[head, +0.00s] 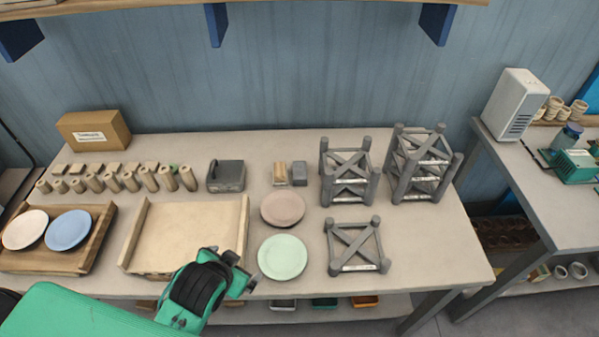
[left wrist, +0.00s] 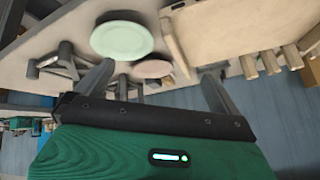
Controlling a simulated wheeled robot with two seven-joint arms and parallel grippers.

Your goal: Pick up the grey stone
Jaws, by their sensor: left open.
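The grey stone appears to be the small grey block (head: 300,173) in the head view, beside a tan block (head: 280,173) behind the pink plate (head: 283,208). My left gripper (head: 240,273) is open and empty at the table's front, between the wooden tray and the green plate (head: 282,257). It is well in front of the grey block and to its left. In the left wrist view my open fingers (left wrist: 158,72) show with the green plate (left wrist: 122,40) and pink plate (left wrist: 152,69) beyond. My right gripper is not in view.
Grey racks (head: 348,172) stand right of the blocks, with another rack (head: 356,246) in front. A dark grey box (head: 226,176) is to the left. A wooden tray (head: 134,236) and several wooden cylinders (head: 130,181) lie farther left. Table space at right front is clear.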

